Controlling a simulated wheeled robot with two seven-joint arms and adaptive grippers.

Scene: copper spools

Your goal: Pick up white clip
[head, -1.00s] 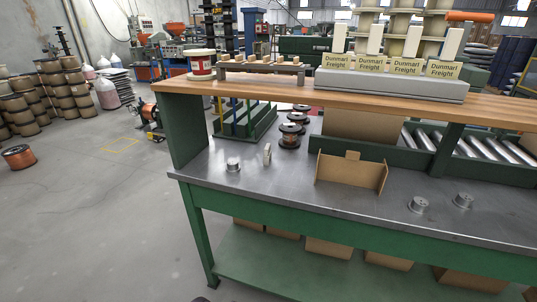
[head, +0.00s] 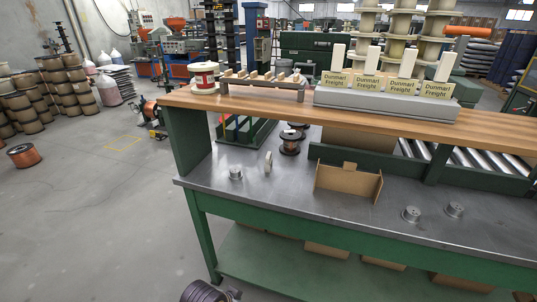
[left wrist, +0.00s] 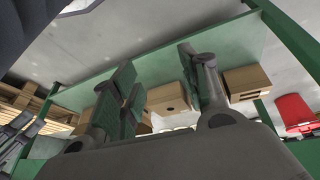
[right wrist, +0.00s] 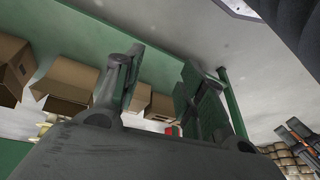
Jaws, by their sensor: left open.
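No thing is clearly readable as the white clip. A small pale upright piece (head: 268,162) stands on the grey metal bench top, and I cannot tell whether it is a clip. Several white upright pieces (head: 336,57) stand on a grey block behind the Dunmarl Freight cards. My left gripper (left wrist: 163,88) is open and empty in the left wrist view, with the green lower shelf and cardboard boxes beyond it. My right gripper (right wrist: 160,90) is open and empty in the right wrist view, facing a similar shelf with boxes. Neither gripper's fingers show in the head view.
The green bench (head: 350,243) has metal knobs (head: 235,173) on top and a cardboard divider (head: 348,183). Dark spools (head: 291,142) stand behind.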

